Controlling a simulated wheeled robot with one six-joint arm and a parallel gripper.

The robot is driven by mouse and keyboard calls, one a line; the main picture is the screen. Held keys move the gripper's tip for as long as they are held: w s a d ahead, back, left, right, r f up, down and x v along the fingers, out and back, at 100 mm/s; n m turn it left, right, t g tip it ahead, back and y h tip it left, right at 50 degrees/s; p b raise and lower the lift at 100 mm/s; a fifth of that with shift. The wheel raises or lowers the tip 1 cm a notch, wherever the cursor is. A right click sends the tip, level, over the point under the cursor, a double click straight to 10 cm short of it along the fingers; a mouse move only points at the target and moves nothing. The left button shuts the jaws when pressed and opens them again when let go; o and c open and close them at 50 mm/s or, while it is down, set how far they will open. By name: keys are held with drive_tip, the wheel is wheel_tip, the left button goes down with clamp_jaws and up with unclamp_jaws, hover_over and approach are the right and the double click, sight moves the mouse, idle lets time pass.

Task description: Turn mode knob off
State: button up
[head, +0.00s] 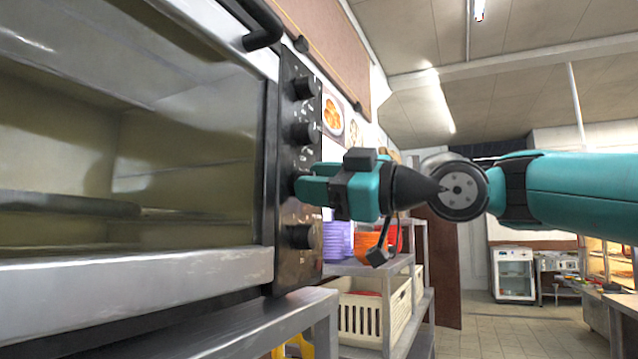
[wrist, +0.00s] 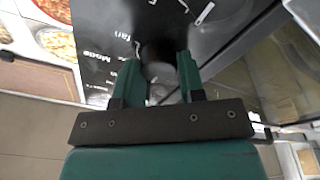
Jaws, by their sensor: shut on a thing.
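The oven's dark control panel (head: 287,215) carries a column of black knobs. My gripper (head: 300,183) reaches in from the right at the third knob down. In the wrist view my gripper (wrist: 160,65) has one finger on each side of a dark knob (wrist: 158,70), shut on it. The word "Mode" is printed on the panel beside this knob. The head view hides most of the knob behind the fingers. Its pointer mark is not clear, so I cannot tell its setting.
Two knobs (head: 304,87) (head: 303,132) sit above my gripper and one knob (head: 300,236) below it. A shelf with a cream basket (head: 362,315) stands behind at lower right.

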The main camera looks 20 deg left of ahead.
drive_tip(key=o, duration=0.9)
drive_tip(key=shift+d, duration=0.1)
drive_tip(key=d+b, duration=0.1)
drive_tip(key=d, duration=0.4)
drive_tip(key=d+f+b, duration=0.1)
drive_tip(key=d, duration=0.5)
drive_tip(key=s+d+f+b, duration=0.1)
drive_tip(key=d+b, duration=0.1)
drive_tip(key=d, duration=0.4)
drive_tip(key=shift+f, duration=0.1)
